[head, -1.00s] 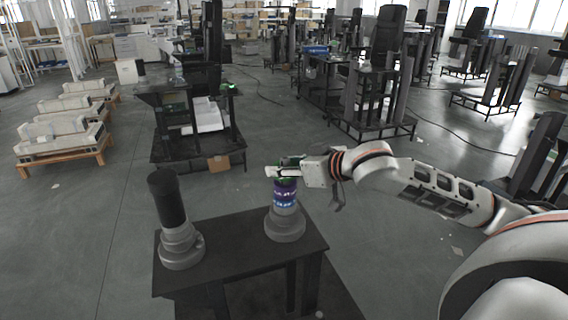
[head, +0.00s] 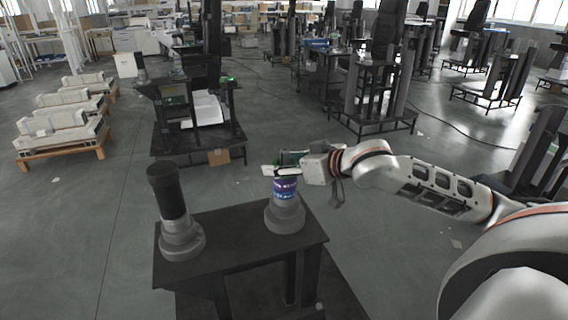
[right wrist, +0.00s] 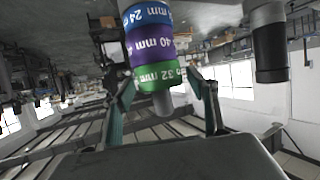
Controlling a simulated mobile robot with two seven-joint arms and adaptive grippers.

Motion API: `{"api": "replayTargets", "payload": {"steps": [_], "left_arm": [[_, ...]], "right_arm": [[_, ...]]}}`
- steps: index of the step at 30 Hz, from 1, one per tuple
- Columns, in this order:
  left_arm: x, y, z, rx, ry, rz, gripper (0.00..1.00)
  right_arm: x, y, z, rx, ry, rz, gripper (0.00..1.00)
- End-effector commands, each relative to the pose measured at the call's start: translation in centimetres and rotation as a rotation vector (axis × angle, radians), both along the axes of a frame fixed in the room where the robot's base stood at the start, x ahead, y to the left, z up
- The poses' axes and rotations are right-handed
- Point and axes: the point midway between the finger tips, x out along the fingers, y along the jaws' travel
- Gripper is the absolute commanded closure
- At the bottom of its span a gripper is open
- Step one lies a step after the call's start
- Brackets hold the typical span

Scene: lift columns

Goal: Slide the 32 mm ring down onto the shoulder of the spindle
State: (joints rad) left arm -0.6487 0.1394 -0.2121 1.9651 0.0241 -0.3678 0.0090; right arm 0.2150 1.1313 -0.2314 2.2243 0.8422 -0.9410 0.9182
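The green 32 mm ring (right wrist: 160,76) is around the spindle, whose grey tip (right wrist: 163,103) sticks out past it in the right wrist view. The ring looks to be against the purple 40 mm ring (right wrist: 150,46), with the blue 24 mm ring (right wrist: 147,14) nearer the base. In the head view the purple ring (head: 285,185) shows above the spindle's grey stepped base (head: 285,213). My left gripper is out of view.
A black-topped post on a grey stepped base (head: 180,238) stands left on the same dark table (head: 240,238). The table between the two bases is clear. Another dark workbench (head: 195,145) stands behind, with open floor around.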

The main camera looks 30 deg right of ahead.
Motion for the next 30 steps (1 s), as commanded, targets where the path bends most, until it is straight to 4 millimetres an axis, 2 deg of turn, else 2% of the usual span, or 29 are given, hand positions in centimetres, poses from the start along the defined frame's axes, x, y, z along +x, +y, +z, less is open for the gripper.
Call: {"api": "replayTargets", "payload": {"steps": [11, 18, 30], "left_arm": [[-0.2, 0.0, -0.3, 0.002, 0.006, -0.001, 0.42], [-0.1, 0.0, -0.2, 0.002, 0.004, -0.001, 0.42], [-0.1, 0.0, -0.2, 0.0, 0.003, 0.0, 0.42]], "right_arm": [[-0.5, -0.2, 0.1, -0.001, 0.002, -0.001, 0.42], [-2.6, -0.7, 0.9, -0.004, 0.005, -0.001, 0.42], [-5.2, -1.2, 2.0, 0.002, 0.005, 0.0, 0.42]]}}
